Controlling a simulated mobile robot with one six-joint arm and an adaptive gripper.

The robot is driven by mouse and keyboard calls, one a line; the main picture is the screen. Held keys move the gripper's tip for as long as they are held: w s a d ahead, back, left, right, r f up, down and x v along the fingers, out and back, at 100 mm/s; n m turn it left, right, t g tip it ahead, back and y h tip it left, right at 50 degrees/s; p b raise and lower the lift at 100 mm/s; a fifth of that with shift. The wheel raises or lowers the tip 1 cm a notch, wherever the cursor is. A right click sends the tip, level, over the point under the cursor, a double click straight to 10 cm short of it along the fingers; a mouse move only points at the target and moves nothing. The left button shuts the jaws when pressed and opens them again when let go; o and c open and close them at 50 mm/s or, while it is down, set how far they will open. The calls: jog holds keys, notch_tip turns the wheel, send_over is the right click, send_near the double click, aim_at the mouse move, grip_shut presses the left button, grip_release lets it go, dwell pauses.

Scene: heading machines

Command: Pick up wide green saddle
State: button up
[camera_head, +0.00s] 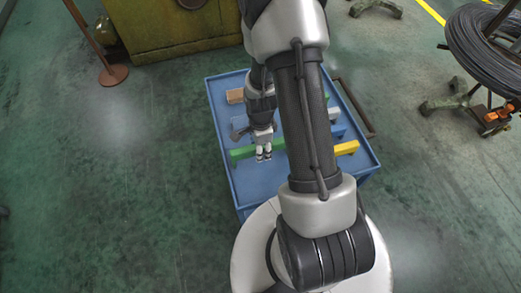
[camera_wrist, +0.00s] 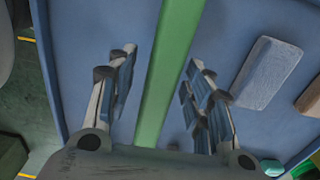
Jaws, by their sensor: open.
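A long green bar, which looks like the green saddle (camera_head: 241,154), lies on the blue cart top (camera_head: 228,180) in the head view. In the wrist view the green saddle (camera_wrist: 172,65) runs lengthwise between my fingers, and its near end is hidden behind my gripper body. My gripper (camera_head: 264,153) points down over it. In the wrist view my gripper (camera_wrist: 162,62) is open, with one finger on each side of the bar and visible gaps to it. Whether the fingertips reach down beside the bar or stay above it, I cannot tell.
A yellow block (camera_head: 346,148), a tan block (camera_head: 235,96) and a pale block (camera_head: 335,113) also lie on the cart. In the wrist view a grey block (camera_wrist: 265,73) lies right of my fingers. A wire coil (camera_head: 485,50) stands right; floor at left is clear.

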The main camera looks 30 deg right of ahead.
jog(key=shift+r, duration=0.1)
jog(key=shift+c, duration=0.2)
grip_shut()
